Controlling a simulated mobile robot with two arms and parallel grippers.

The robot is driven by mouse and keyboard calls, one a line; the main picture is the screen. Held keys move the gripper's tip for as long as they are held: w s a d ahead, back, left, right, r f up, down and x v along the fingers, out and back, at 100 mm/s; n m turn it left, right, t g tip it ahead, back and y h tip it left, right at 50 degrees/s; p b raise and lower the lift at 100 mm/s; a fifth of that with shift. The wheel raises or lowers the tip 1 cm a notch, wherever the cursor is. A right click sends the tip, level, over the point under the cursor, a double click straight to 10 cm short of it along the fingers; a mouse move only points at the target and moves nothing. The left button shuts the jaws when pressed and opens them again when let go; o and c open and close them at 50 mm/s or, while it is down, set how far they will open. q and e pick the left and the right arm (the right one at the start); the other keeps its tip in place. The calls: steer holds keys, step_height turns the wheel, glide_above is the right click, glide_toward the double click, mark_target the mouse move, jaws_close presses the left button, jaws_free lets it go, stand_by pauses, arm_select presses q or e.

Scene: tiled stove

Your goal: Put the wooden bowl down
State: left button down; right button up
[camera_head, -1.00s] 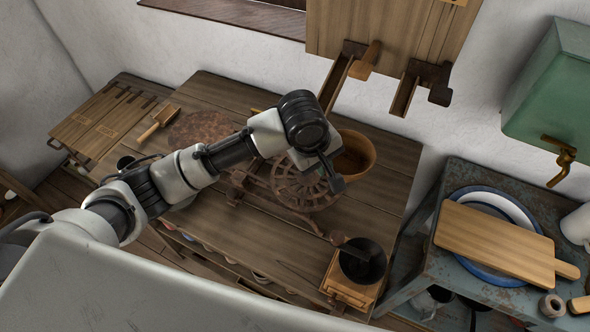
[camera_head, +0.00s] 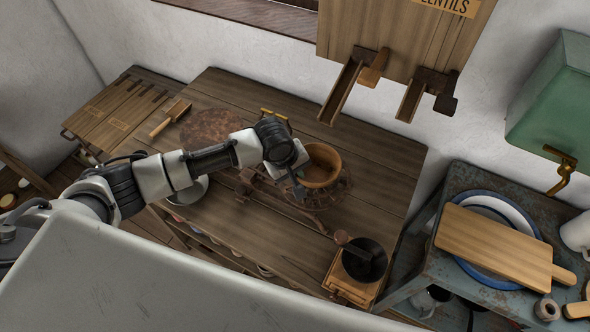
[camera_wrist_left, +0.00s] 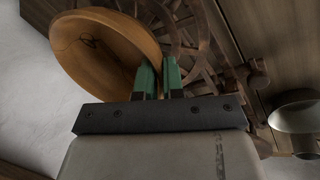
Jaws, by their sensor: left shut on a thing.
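The wooden bowl (camera_head: 322,172) is round and orange-brown. In the head view it is over the spoked round iron piece (camera_head: 330,198) on the wooden table, covering part of it. My left gripper (camera_head: 298,187) comes in from the left and is shut on the bowl's near-left rim. In the left wrist view the green fingertips (camera_wrist_left: 158,76) are at the rim of the bowl (camera_wrist_left: 95,50), which looks tilted there, with the spoked iron piece (camera_wrist_left: 190,35) behind. Whether the bowl touches the iron is unclear. My right gripper is not in view.
A coffee grinder (camera_head: 358,268) stands at the table's front right. A brush (camera_head: 170,118) and a dark round mat (camera_head: 210,126) lie at the left. A side table (camera_head: 440,185) with a cutting board (camera_head: 495,240) is at the right. The table's back right (camera_head: 390,165) is clear.

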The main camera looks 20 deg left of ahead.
arm_select(q)
steer(key=shift+f, duration=0.1)
steer(key=c, duration=1.2)
jaws_free()
steer(key=shift+c, duration=0.2)
steer(key=b+v, duration=0.1)
steer(key=v, duration=1.1)
